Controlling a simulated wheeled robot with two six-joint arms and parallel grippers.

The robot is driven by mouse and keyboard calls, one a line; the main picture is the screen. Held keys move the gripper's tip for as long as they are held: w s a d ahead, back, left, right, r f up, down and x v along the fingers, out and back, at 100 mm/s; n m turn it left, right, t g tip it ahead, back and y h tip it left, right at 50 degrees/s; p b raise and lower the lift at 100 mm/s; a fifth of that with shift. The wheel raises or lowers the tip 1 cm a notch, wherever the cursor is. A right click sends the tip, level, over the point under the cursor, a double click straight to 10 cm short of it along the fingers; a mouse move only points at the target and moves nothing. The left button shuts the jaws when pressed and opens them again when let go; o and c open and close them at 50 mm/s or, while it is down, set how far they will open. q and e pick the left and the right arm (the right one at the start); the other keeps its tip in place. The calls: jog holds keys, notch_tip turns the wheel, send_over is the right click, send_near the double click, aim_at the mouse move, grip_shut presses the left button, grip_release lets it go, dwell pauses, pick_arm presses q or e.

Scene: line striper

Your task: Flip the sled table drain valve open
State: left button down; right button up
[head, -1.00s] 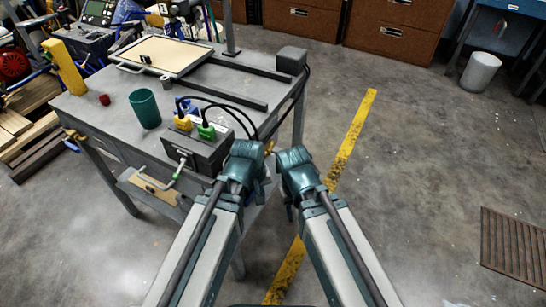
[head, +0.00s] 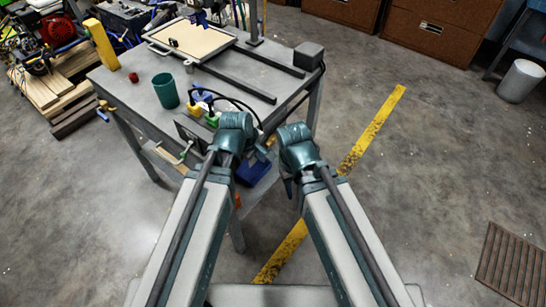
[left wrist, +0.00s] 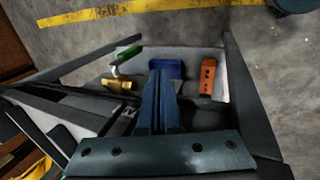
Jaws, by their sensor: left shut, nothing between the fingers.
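The grey sled table (head: 150,117) stands at the left in the head view. A lever with a green grip and a pale rod (head: 180,157), which looks like the drain valve, sticks out at its front side. A green-ended lever also shows in the left wrist view (left wrist: 128,54), left of my fingers and apart from them. My left gripper (left wrist: 160,76) is shut and empty, over a pale lower surface. In the head view its fingers are mostly hidden behind its wrist. My right gripper (head: 289,188) hangs right of the table, its fingers largely hidden.
Cables run by my left wrist. The left wrist view shows a blue object (left wrist: 168,67), an orange block (left wrist: 207,76) and a brass-coloured piece (left wrist: 117,84).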

pick_arm(q)
jog(key=w+d+f+b, duration=0.4)
jog(key=w+f+b, duration=0.2)
jog(key=f+b, duration=0.3)
jog(key=shift+w+d+f, duration=0.15)
jog(key=shift+d, duration=0.1)
dwell(0.4)
